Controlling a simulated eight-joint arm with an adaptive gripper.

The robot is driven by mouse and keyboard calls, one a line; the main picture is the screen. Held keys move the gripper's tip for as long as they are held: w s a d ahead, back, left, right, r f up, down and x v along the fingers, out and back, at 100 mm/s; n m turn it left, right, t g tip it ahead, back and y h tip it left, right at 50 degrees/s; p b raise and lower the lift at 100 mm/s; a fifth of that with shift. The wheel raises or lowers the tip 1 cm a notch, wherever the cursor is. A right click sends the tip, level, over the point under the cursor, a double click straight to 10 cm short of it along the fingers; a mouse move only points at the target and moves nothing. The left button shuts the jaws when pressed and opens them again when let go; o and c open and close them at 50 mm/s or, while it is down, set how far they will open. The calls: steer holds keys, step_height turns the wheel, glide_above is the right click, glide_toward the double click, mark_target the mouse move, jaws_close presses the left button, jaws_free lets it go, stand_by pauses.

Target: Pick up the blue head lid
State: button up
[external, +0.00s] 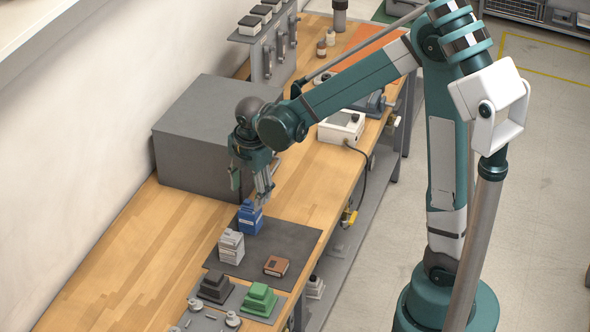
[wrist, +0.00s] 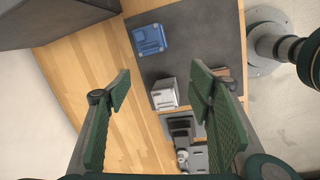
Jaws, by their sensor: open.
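The blue head lid (external: 249,219) sits on the dark grey mat (external: 290,238) near the mat's far left edge. In the wrist view the blue lid (wrist: 150,40) lies on the mat, ahead of and between the lines of the two fingers. My gripper (external: 264,193) is above and close to the blue lid in the external view. In the wrist view my gripper (wrist: 160,88) is open, with its green pads wide apart and nothing between them. I cannot tell whether a fingertip touches the lid.
A light grey head (external: 231,246) and a brown block (external: 276,266) stand on the mat. A black piece (external: 215,286) and a green piece (external: 259,299) stand on a grey tray in front. A large grey box (external: 190,145) is behind my gripper. Bare wood lies left of the mat.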

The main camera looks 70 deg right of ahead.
mark_target(250, 207)
steer(key=shift+w+d+f+n+g+p, duration=0.25)
steer(key=shift+w+d+f+n+p, duration=0.3)
steer(key=shift+d, duration=0.25)
steer(key=shift+w+d+f+n+g+p, duration=0.2)
steer(key=shift+w+d+f+n+p, duration=0.15)
steer(key=shift+d+n+p, duration=0.35)
steer(key=shift+w+d+f+n+g+p, duration=0.25)
steer(key=shift+w+d+f+n+p, duration=0.25)
steer(key=shift+d+p, duration=0.3)
steer(key=shift+s+f, duration=0.1)
steer(key=shift+d+f, duration=0.25)
steer(key=shift+f, duration=1.05)
steer(key=shift+f, duration=0.1)
steer(key=shift+d+f, duration=0.2)
steer(key=shift+f, duration=1.05)
steer(key=shift+d+f, duration=0.15)
steer(key=shift+f, duration=1.05)
